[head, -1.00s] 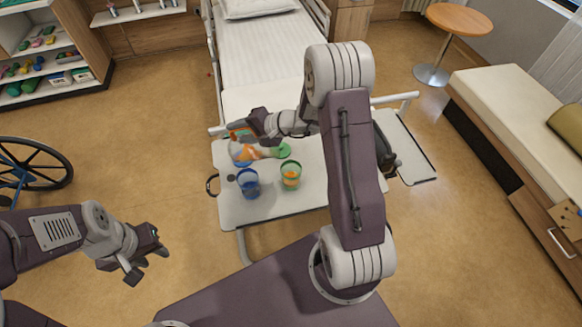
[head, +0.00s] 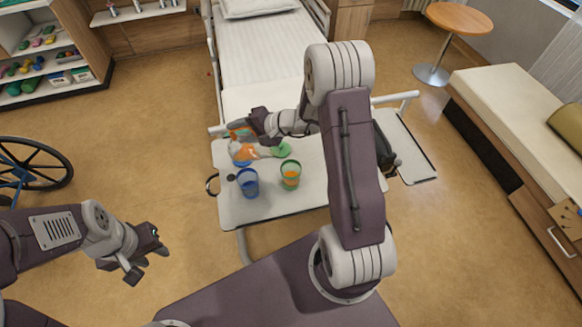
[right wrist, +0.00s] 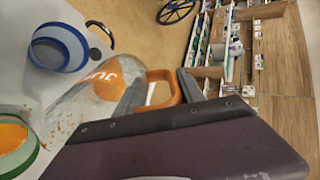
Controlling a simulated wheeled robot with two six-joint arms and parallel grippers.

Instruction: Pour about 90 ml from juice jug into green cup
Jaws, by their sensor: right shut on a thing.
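The clear juice jug (head: 246,151) with an orange label and orange handle (right wrist: 166,88) is over the back of the overbed table. My right gripper (right wrist: 155,92) is shut on the handle; it also shows in the head view (head: 258,124), partly hidden by its wrist. The jug looks tilted in the right wrist view, its mouth end toward the green cup. The green cup (head: 290,176) stands upright with orange juice in it; it also shows at the right wrist view's left edge (right wrist: 32,158). My left gripper (head: 146,260) is open and empty, off the table's left side.
A blue cup (head: 248,183) stands left of the green cup on the white table (head: 275,204). A green disc (head: 281,149) lies behind the green cup. Small orange specks (right wrist: 57,130) show near the green cup. A bed (head: 262,60) is behind; a wheelchair wheel (head: 32,172) is left.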

